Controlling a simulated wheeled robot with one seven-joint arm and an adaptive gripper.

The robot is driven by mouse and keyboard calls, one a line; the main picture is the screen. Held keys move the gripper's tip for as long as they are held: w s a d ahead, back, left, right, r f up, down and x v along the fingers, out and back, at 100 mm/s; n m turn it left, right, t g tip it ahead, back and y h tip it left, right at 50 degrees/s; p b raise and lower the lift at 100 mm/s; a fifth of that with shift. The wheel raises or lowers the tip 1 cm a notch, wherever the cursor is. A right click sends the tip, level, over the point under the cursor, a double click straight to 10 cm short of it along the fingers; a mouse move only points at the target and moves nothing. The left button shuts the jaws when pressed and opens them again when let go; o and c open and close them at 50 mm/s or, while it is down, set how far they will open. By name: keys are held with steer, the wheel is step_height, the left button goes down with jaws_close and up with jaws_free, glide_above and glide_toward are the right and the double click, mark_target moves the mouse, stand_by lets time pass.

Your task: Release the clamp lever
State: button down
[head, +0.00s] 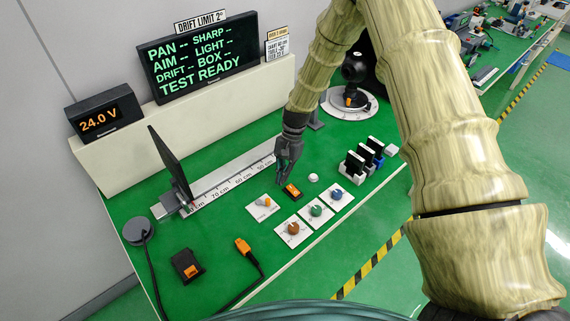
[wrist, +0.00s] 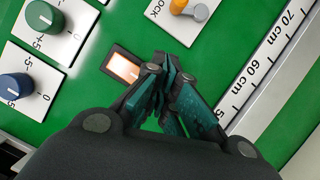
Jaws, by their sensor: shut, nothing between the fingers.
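A small lever (head: 265,203) with an orange part sits on a white plate near the rail, and I take it as the clamp lever. In the wrist view the lever (wrist: 188,9) is at the top edge, orange at one end and grey at the other; the plate is partly cut off. My gripper (head: 284,180) points down over the green bench, with its fingers together and empty. In the wrist view my gripper (wrist: 172,62) is beside a lit orange rocker switch (wrist: 123,67) and apart from the lever. I cannot tell whether it touches the switch.
A scaled rail (head: 228,178) carries a black upright panel (head: 170,165). A gimbal camera (head: 355,68) stands at the back. An orange cable plug (head: 243,245) and a black switch box (head: 187,265) lie front left.

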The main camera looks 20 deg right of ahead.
steer(key=shift+p+x, duration=0.4)
steer(key=shift+x, duration=0.65)
steer(key=s+a+p, duration=0.2)
steer(key=shift+s+a, duration=0.1)
steer(key=shift+a, duration=0.3)
steer(key=shift+s+a+f, duration=0.1)
steer(key=shift+a, duration=0.05)
steer(key=shift+s+a+m, duration=0.1)
steer(key=shift+m, duration=0.2)
